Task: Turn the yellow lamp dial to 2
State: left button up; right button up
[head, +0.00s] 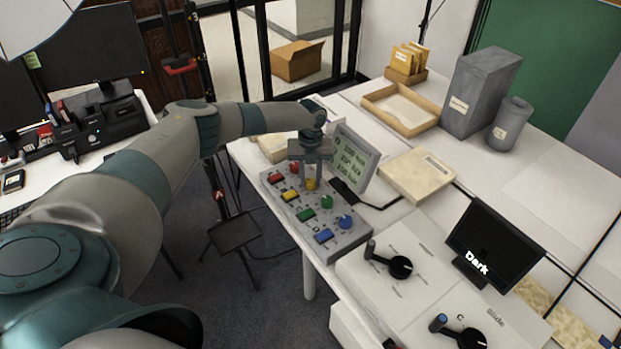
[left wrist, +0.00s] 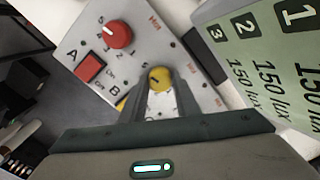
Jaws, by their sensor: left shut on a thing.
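The grey control panel (head: 340,245) stands on the white table and carries a column of coloured buttons and a column of round dials. The yellow dial (head: 311,184) is second from the far end; it also shows in the left wrist view (left wrist: 159,77). My left gripper (head: 311,180) points down over it, with its fingers closed around the dial. The fingers hide part of the dial and the marks near it, so I cannot tell its setting. The red dial (left wrist: 117,34) and red button (left wrist: 90,68) are beside it. My right gripper is not in view.
A display (head: 354,160) with three lux lines stands right behind the panel. A cream box (head: 418,175) lies right of it. Black-handled controls (head: 400,267) and a screen reading Dark (head: 493,243) are nearer right. A red dial (head: 294,169) and green dial (head: 327,202) flank the yellow one closely.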

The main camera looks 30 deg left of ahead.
pick_arm(q)
jog(key=n, duration=0.2)
jog(key=shift+n, duration=0.4)
jog(key=n, duration=0.2)
jog(key=shift+n, duration=0.4)
jog(key=n, duration=0.2)
jog(key=shift+r+n+p, duration=0.1)
jog(key=shift+n+p, duration=0.2)
jog(key=shift+p, duration=0.05)
jog(key=n+p, duration=0.1)
jog(key=n, duration=0.2)
jog(key=shift+n, duration=0.4)
jog(key=n+p, duration=0.2)
jog(key=n, duration=0.4)
jog(key=shift+r+p, duration=0.1)
jog(key=shift+p, duration=0.3)
jog(key=n+p, duration=0.2)
jog(key=n, duration=0.3)
jog(key=shift+n, duration=0.3)
